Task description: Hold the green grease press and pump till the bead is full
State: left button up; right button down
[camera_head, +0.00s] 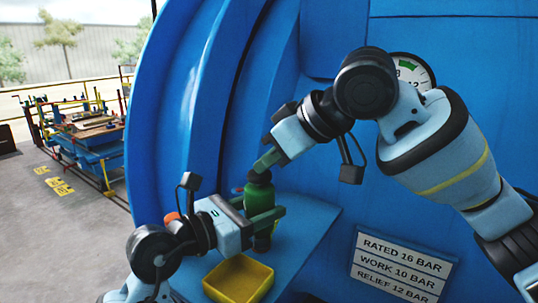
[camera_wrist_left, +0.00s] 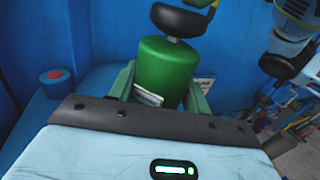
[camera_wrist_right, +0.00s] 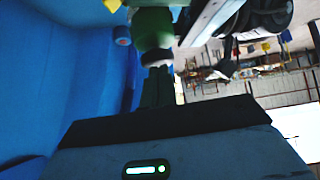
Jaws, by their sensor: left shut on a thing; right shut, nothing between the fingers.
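The green grease press (camera_head: 258,198) stands upright on a blue shelf, with a black cap on top; it also shows in the left wrist view (camera_wrist_left: 165,72). My left gripper (camera_head: 264,216) is shut around its green body, one finger on each side. My right gripper (camera_head: 262,164) is shut and empty, its fingertips at the black top of the press; whether they touch it is hard to tell. In the right wrist view the closed fingers (camera_wrist_right: 157,88) point at a black part below the green body (camera_wrist_right: 153,27). I cannot make out the grease bead.
A yellow tray (camera_head: 212,291) sits on the blue shelf (camera_head: 308,222) in front of the press. A red button (camera_wrist_left: 54,75) is beside the press. A gauge (camera_head: 412,70) is partly hidden behind my right arm. A pressure placard (camera_head: 402,266) is at lower right. The big blue vessel wall rises behind.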

jog(key=shift+f, duration=0.25)
jog(key=shift+r, duration=0.4)
jog(key=w+a+r+v, duration=0.1)
jog(key=r+v, duration=0.1)
jog(key=v, duration=1)
jog(key=shift+r, duration=0.2)
jog(key=shift+a, duration=0.1)
dwell(0.4)
jog(key=shift+w+r, duration=0.25)
jog(key=shift+r, duration=0.9)
